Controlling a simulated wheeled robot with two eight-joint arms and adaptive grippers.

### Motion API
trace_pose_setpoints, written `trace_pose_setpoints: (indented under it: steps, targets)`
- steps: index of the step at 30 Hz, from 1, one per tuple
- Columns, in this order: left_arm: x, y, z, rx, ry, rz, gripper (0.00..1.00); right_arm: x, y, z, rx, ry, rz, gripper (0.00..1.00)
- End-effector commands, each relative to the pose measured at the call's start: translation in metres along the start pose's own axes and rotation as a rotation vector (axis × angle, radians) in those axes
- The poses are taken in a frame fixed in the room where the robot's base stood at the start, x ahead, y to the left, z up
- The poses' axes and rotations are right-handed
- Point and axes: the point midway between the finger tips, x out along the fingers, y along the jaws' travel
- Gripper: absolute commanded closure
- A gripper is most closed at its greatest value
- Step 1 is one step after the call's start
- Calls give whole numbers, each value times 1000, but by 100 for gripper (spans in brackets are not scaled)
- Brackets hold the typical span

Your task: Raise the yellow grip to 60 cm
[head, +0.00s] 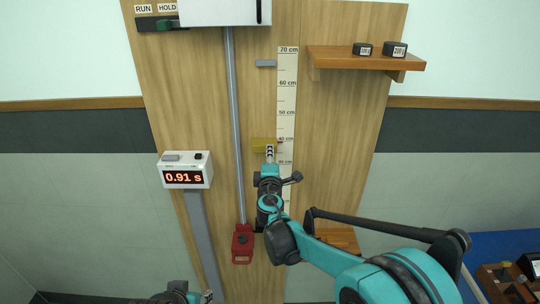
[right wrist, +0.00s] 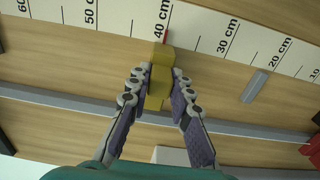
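The yellow grip (head: 260,144) is a small block in front of the tall wooden board, just left of the white scale strip (head: 287,100). A red pointer beside it shows near the 40 cm mark. In the right wrist view the yellow grip (right wrist: 161,75) sits between the two fingers of my right gripper (right wrist: 160,85). The fingers look closed against both its sides. In the head view my right gripper (head: 270,154) reaches it from below and in front. Only a bit of my left arm's end shows at the bottom edge; its fingers cannot be made out.
A vertical grey rail (head: 235,120) runs left of the grip. A small grey stop (head: 266,63) sits above, between 60 and 70 cm. A display (head: 186,171) reads 0.91 s. A red weight-like block (head: 242,244) is low on the rail. A shelf (head: 345,58) holds two black weights.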

Motion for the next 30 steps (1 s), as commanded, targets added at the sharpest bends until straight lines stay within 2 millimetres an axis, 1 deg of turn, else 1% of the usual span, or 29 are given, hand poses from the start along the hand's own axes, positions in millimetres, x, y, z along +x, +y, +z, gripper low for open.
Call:
trace_pose_setpoints:
  steps: [6,8,11,14,18,24,27,30]
  targets:
    - [-2,0,-1,0,0,0,60,0,4,0,-1,-1,0,100]
    - [-4,0,-3,0,0,0,60,0,10,0,-1,-1,0,100]
    - [-11,0,-8,0,0,0,60,0,26,0,-1,-1,0,100]
    - [-20,0,-14,0,0,0,60,0,50,0,-2,-1,0,100]
    - [-35,0,-25,0,0,0,60,0,90,0,-2,-1,0,100]
    - [-54,0,-39,0,0,0,60,0,143,0,-2,-1,0,100]
    - [-62,0,-44,0,0,0,60,0,164,0,-2,-1,0,100]
    - [-67,0,-48,0,0,0,60,0,181,0,-2,-1,0,100]
